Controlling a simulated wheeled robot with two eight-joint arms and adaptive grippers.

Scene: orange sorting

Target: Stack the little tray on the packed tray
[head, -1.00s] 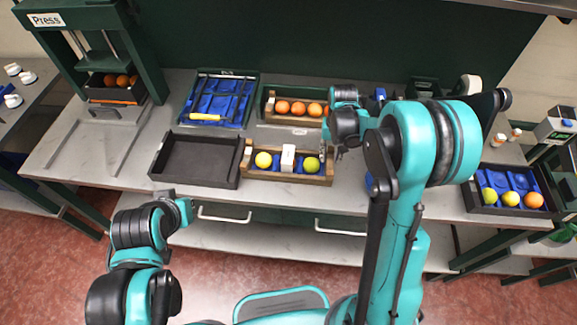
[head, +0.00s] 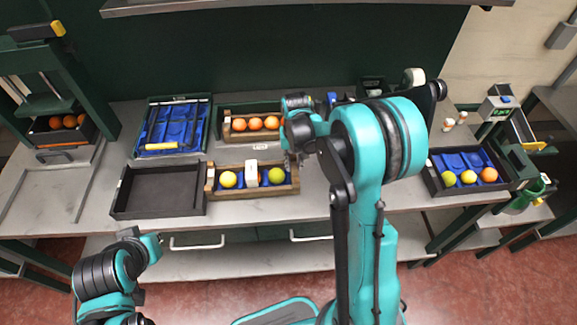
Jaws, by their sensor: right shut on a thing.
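A small wooden tray (head: 252,193) sits at the front middle of the table, holding a yellow fruit (head: 228,180), a white box (head: 251,173) and a green fruit (head: 277,175). My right gripper (head: 290,160) is at its right end, shut on that end; the fingertips are partly hidden by the arm. Behind it is another wooden tray (head: 232,137) with three oranges (head: 255,124) showing, its right end hidden by my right arm. My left gripper (head: 152,245) is in front of the table, away from the trays; its fingers are not clear.
An empty dark tray (head: 158,190) adjoins the small tray on the left. A blue-lined tray (head: 172,126) with a yellow-handled tool lies behind it. A press (head: 50,95) with oranges stands far left. A dark tray (head: 465,183) with fruits is at right.

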